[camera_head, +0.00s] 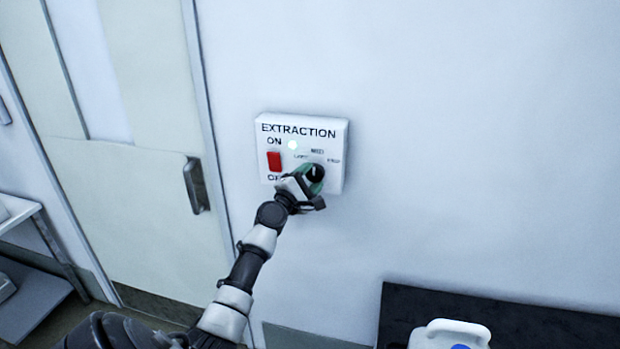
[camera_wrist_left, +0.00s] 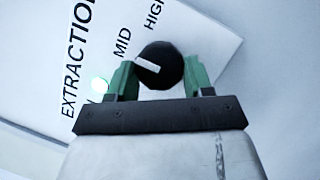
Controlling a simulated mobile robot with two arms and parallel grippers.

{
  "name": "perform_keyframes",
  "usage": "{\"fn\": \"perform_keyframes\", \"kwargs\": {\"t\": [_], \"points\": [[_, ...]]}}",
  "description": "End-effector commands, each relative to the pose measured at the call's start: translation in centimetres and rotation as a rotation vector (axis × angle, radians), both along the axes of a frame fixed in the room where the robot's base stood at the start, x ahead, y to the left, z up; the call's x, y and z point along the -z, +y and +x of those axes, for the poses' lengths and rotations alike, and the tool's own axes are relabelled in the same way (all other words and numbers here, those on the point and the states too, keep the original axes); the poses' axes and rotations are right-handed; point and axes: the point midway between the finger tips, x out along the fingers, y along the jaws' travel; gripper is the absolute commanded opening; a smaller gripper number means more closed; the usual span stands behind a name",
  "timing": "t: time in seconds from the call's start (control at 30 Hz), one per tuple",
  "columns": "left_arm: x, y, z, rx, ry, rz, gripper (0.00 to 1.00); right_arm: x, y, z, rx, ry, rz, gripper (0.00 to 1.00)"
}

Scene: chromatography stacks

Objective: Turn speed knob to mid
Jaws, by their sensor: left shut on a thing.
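The speed knob (camera_head: 316,172) is a round black dial at the lower right of the white EXTRACTION control box (camera_head: 336,140) on the wall. In the left wrist view, the knob (camera_wrist_left: 166,72) has a white pointer mark aimed left and slightly up, roughly toward the MID label (camera_wrist_left: 122,43). The HIGH label (camera_wrist_left: 155,15) is further up; the low-end label is mostly hidden. My left gripper (camera_head: 312,178) is at the knob, its green fingers (camera_wrist_left: 160,80) on either side and shut on it. My right gripper is not in view.
A red ON/OFF switch (camera_head: 274,161) and a lit indicator (camera_head: 292,144) are left of the knob. A door with a dark handle (camera_head: 197,186) is at the left. A dark surface (camera_head: 500,315) with a white container (camera_head: 450,333) is at the lower right. The wall right of the box is bare.

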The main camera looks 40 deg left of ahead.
Motion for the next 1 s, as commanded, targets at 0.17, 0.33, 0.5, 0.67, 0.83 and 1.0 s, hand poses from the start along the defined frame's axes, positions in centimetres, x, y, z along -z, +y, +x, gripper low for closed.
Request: {"fn": "perform_keyframes", "kwargs": {"t": [0.17, 0.33, 0.5, 0.67, 0.83, 1.0], "points": [[0.2, -0.1, 0.0, 0.001, 0.003, 0.0, 0.28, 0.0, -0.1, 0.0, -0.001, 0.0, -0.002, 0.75], [0.1, -0.1, 0.0, 0.001, 0.002, -0.001, 0.74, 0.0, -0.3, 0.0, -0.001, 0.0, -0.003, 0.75], [0.1, 0.0, 0.0, 0.001, 0.001, -0.001, 0.76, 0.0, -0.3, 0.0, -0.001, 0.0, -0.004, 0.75], [0.1, -0.1, -0.2, 0.001, 0.001, -0.001, 0.76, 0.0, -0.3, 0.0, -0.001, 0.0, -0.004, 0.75], [0.7, -0.4, -2.3, 0.001, 0.003, 0.0, 0.76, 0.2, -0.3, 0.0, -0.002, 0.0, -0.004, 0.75], [1.5, -1.0, -5.8, 0.002, 0.004, 0.0, 0.76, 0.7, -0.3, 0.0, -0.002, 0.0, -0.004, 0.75]]}}
